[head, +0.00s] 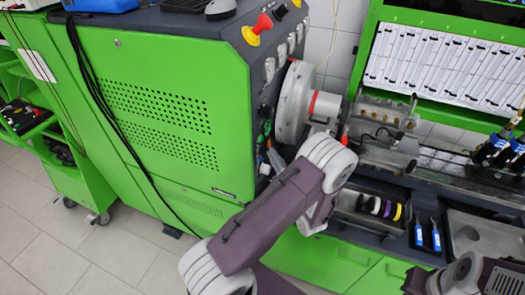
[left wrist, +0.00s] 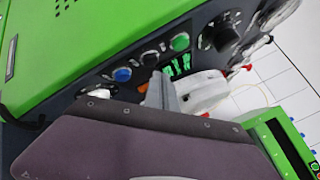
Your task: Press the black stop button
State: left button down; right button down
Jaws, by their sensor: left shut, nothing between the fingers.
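The control panel is on the narrow side of the green test bench (head: 165,95). In the left wrist view a black round button (left wrist: 150,57) sits between a blue button (left wrist: 122,74) and a green button (left wrist: 180,42). The labels are too small to read. My left gripper (left wrist: 162,88) is shut and empty, its grey fingers pointing at the panel close to the black button. I cannot tell whether they touch it. In the head view the left gripper (head: 273,160) is at the panel's lower part, and the buttons there are small and partly hidden. My right gripper is not in view.
A red emergency knob on a yellow base (head: 257,29) sits higher on the bench. Green plugs (left wrist: 180,64) and a black dial (left wrist: 222,32) are close to the fingers. A round grey housing (head: 295,103) stands right of the panel. Black cables (head: 110,120) hang at left.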

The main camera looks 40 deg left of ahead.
pick_arm(q)
jog(key=shift+a, duration=0.1)
jog(key=shift+s+a, duration=0.1)
jog(key=shift+a, duration=0.25)
jog(key=shift+s+a, duration=0.15)
jog(key=shift+a, duration=0.3)
dwell(0.6)
jog(key=shift+d, duration=0.15)
jog(key=shift+w+d+b, duration=0.2)
jog(key=shift+d+b, duration=0.15)
jog(key=shift+d, duration=0.4)
jog(key=d, duration=0.2)
jog(key=w+d+b, duration=0.1)
jog(key=d, duration=0.1)
jog(key=shift+w+d, duration=0.1)
jog(key=shift+d, duration=0.3)
dwell(0.6)
